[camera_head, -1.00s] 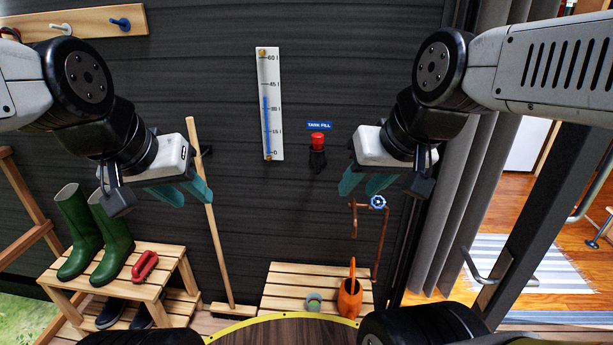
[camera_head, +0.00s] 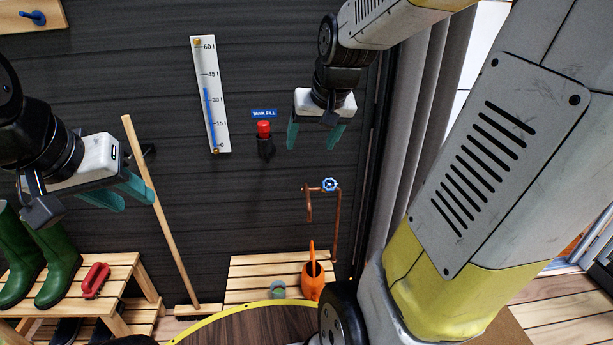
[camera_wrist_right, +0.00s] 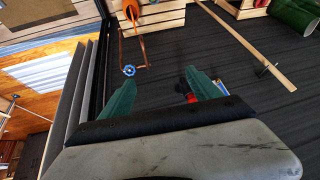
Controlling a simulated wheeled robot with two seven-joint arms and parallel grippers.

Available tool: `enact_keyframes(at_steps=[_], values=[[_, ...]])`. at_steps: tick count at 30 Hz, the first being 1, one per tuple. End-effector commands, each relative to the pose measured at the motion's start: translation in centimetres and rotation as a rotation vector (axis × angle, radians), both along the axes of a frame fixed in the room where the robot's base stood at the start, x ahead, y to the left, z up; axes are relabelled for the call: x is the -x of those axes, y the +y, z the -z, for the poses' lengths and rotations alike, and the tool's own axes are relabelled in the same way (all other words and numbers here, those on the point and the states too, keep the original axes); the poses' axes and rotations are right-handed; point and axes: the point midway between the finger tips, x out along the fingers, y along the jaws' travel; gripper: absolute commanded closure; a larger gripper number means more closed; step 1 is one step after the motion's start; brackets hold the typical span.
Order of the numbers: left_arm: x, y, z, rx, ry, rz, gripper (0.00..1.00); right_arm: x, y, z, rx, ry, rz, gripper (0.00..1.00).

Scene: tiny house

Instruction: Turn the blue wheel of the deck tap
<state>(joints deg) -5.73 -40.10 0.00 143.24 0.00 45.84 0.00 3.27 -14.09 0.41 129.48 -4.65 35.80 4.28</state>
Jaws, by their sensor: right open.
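The blue wheel (camera_head: 330,185) sits at the top of a copper pipe tap (camera_head: 337,225) in front of the dark wall. My right gripper (camera_head: 314,140) is open and empty, above the wheel in the head view and apart from it. In the right wrist view the blue wheel (camera_wrist_right: 129,70) shows beyond the left fingertip, and nothing lies between the teal fingers (camera_wrist_right: 160,95). My left gripper (camera_head: 122,200) is at the left, near the broom handle, its teal fingers seen from the side; the gap between them is unclear.
A red button (camera_head: 264,128) under a "TANK FILL" label and a level gauge (camera_head: 211,95) are on the wall. An orange watering can (camera_head: 312,283) stands on a slatted bench (camera_head: 240,268) below the tap. A broom (camera_head: 160,210) leans at left; a grey curtain (camera_head: 415,130) hangs at right.

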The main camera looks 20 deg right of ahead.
Motion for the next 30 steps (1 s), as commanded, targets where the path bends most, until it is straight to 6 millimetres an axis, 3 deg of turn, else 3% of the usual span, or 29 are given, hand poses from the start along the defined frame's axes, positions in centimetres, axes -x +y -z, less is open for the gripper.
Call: enact_keyframes(at_steps=[1, 6, 12, 18, 30], values=[[0.0, 0.0, 0.0, 0.000, 0.000, 0.000, 0.64, -2.3, -1.2, 1.4, 0.005, 0.020, 0.026, 0.28], [0.0, 0.0, 0.0, 0.000, 0.000, 0.000, 0.64, -8.9, -5.1, 6.3, 0.013, 0.052, 0.103, 0.28], [0.0, 0.0, 0.0, 0.000, 0.000, 0.000, 0.64, -14.7, -9.7, 13.9, 0.012, 0.085, 0.182, 0.28], [0.0, 0.0, 0.0, 0.000, 0.000, 0.000, 0.64, -17.4, -12.5, 19.4, 0.007, 0.101, 0.225, 0.28], [0.0, 0.0, 0.0, 0.000, 0.000, 0.000, 0.64, -19.3, -13.3, 24.2, 0.005, 0.105, 0.235, 0.28]])
